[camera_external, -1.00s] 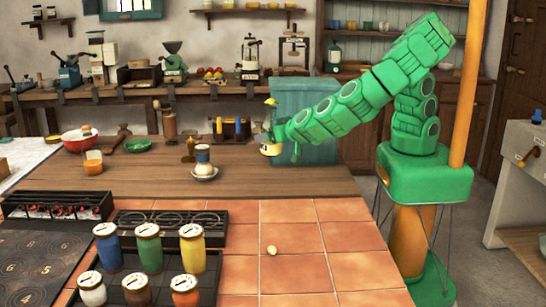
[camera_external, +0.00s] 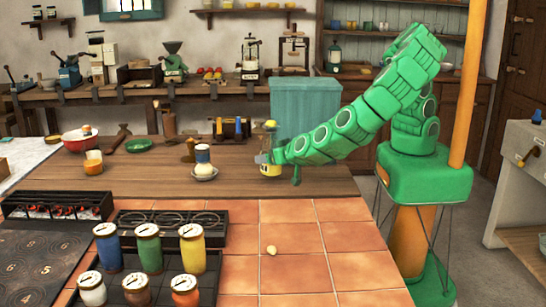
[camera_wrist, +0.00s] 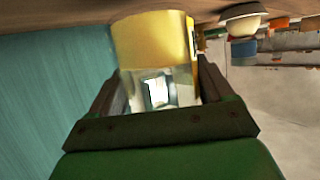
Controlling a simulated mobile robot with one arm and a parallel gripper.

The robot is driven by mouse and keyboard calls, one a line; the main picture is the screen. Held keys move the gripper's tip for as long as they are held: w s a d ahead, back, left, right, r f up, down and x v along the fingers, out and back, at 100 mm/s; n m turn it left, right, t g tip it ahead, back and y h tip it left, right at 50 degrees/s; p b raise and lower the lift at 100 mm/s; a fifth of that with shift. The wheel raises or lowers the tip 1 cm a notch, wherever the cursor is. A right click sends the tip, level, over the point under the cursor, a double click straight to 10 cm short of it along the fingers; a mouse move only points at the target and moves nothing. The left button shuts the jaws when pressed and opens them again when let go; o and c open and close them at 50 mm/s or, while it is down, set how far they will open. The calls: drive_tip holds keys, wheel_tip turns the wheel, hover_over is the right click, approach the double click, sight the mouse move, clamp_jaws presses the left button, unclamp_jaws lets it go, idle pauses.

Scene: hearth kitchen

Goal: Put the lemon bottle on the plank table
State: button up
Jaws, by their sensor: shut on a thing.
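The lemon bottle (camera_external: 270,169) is held in my gripper (camera_external: 268,158), low over the right part of the plank table (camera_external: 120,182). In the wrist view, my gripper (camera_wrist: 160,100) is shut on the clear part of the bottle, and the yellow part (camera_wrist: 152,40) reaches beyond the fingers toward the wood.
A green dish (camera_external: 139,146), a glass of orange (camera_external: 93,163) and a red bowl (camera_external: 76,143) are farther left. A teal bin (camera_external: 305,108) stands behind. The tabletop right of the bottle is clear.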

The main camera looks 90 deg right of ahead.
drive_tip(key=shift+f, duration=1.2)
drive_tip(key=o, duration=1.4)
drive_tip(key=shift+f, duration=0.1)
drive_tip(key=shift+c, duration=0.2)
drive_tip(key=shift+s+a+r, duration=0.1)
drive_tip(key=shift+r, duration=0.1)
drive_tip(key=v, duration=1.1)
drive_tip(key=shift+s+a+r, duration=0.15)
drive_tip(key=shift+a+r, duration=0.05)
drive_tip(key=shift+a, duration=0.05)
drive_tip(key=shift+d+r, duration=0.1)
